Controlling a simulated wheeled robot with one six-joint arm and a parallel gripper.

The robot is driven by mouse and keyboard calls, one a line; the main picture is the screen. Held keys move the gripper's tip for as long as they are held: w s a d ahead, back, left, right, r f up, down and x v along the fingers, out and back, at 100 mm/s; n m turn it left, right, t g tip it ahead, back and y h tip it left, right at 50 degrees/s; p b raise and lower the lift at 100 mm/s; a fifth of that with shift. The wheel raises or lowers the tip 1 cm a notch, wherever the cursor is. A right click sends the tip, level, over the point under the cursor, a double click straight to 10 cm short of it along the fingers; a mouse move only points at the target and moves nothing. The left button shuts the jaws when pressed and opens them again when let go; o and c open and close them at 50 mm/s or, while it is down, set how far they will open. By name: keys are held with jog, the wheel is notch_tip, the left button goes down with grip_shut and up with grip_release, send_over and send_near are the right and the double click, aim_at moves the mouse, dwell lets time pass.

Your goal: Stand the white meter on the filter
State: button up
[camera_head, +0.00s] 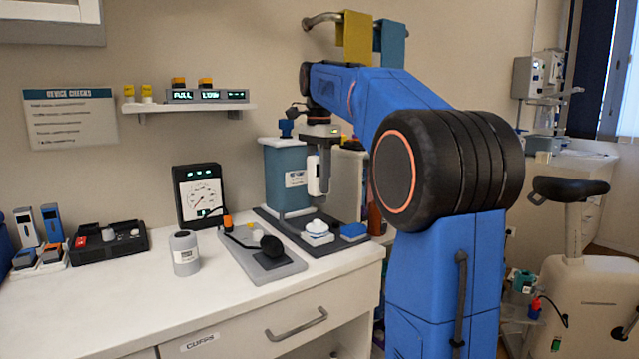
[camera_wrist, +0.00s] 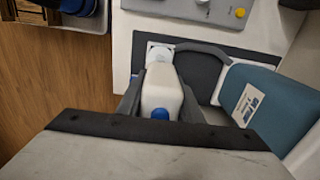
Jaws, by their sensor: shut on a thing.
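My gripper (camera_head: 319,160) points down over the dark mat on the counter and is shut on the white meter (camera_head: 314,178). The meter hangs upright in the jaws. In the wrist view the meter (camera_wrist: 161,92) is a white rounded body with a blue knob, between the two dark fingers. A small white piece with a blue and pale top (camera_head: 317,232), which looks like the filter, sits on the mat below the meter, with a visible gap between them in the head view. In the wrist view a white piece (camera_wrist: 159,50) shows just past the meter's far end, partly hidden.
A teal canister (camera_head: 284,175) stands close behind my gripper. A blue block (camera_head: 354,231) lies right of the white piece. A dial gauge (camera_head: 200,196) and grey jar (camera_head: 184,253) stand farther left.

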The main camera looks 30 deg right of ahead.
aim_at(317, 193)
jog(key=shift+s+a, duration=0.15)
jog(key=shift+a, duration=0.1)
jog(key=shift+f, duration=1.85)
jog(key=shift+f, duration=1.35)
jog(key=o, duration=1.2)
notch_tip(317, 193, up, 17)
jog(key=shift+r, duration=0.2)
